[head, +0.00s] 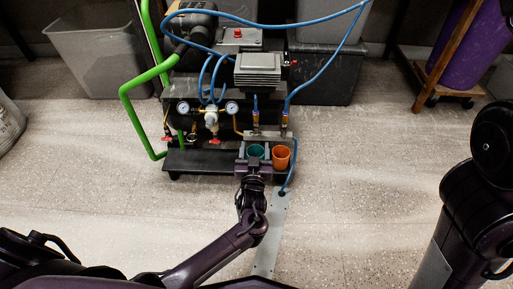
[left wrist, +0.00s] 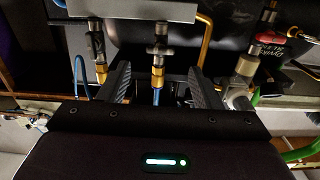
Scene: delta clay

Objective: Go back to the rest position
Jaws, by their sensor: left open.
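My left gripper (head: 254,151) reaches forward to the front of the compressor cart (head: 205,160), its jaws apart. In the left wrist view the two dark ribbed fingers of my left gripper (left wrist: 158,84) stand open. A brass fitting with a blue hose (left wrist: 157,78) shows in the gap between them; I cannot tell its depth, and no contact is visible.
The cart has a green handle (head: 134,105), gauges (head: 183,107) and blue hoses (head: 310,80). A grey bin (head: 95,55) stands back left, a purple cylinder (head: 473,45) on a wooden stand back right. The floor (head: 370,160) right of the cart is clear.

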